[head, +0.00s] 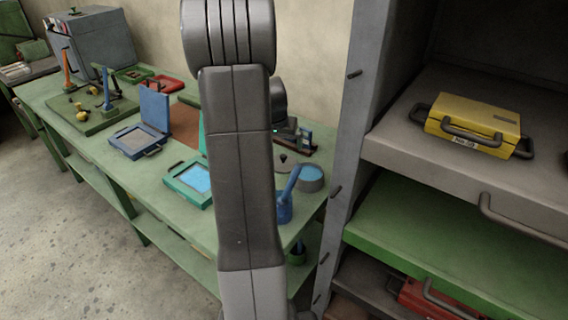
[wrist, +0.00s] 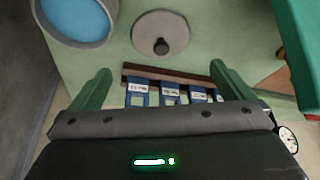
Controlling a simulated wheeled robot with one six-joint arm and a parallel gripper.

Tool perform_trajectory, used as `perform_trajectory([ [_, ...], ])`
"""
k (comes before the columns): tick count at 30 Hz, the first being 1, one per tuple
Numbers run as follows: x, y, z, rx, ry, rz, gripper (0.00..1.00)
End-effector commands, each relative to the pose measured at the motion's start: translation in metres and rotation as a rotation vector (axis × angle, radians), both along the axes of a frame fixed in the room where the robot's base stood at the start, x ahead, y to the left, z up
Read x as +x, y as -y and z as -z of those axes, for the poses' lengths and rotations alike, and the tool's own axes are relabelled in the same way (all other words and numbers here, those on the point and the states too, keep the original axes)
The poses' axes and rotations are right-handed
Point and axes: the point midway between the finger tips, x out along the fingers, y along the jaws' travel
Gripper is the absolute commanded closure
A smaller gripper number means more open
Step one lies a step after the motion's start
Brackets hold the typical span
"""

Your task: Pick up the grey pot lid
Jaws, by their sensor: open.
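The grey pot lid (wrist: 143,28) is a flat round disc with a dark knob, lying on the green bench top in the upper middle of the wrist view. In the head view the lid (head: 292,158) shows just right of my arm, partly hidden by it. My gripper (wrist: 160,70) is open, its two green fingers wide apart and nothing held between them. In the wrist view the lid lies beyond the fingertips, roughly centred between them. A round grey pot with blue contents (wrist: 75,18) stands left of the lid; it also shows in the head view (head: 311,180).
A brown rack with blue labelled pieces (wrist: 168,92) shows between the fingers. A green case (wrist: 303,40) is at the right of the wrist view.

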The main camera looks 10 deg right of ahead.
Motion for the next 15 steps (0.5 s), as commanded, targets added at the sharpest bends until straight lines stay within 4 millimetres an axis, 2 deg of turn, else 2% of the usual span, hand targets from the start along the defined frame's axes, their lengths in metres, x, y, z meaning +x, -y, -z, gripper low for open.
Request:
perform_trajectory([
  [1, 0.004, 0.002, 0.013, 0.0, -0.003, 0.0, 0.0],
  [6, 0.014, 0.006, 0.037, 0.0, -0.001, 0.0, 0.0],
  [15, 0.021, 0.009, 0.055, 0.0, -0.001, 0.0, 0.0],
])
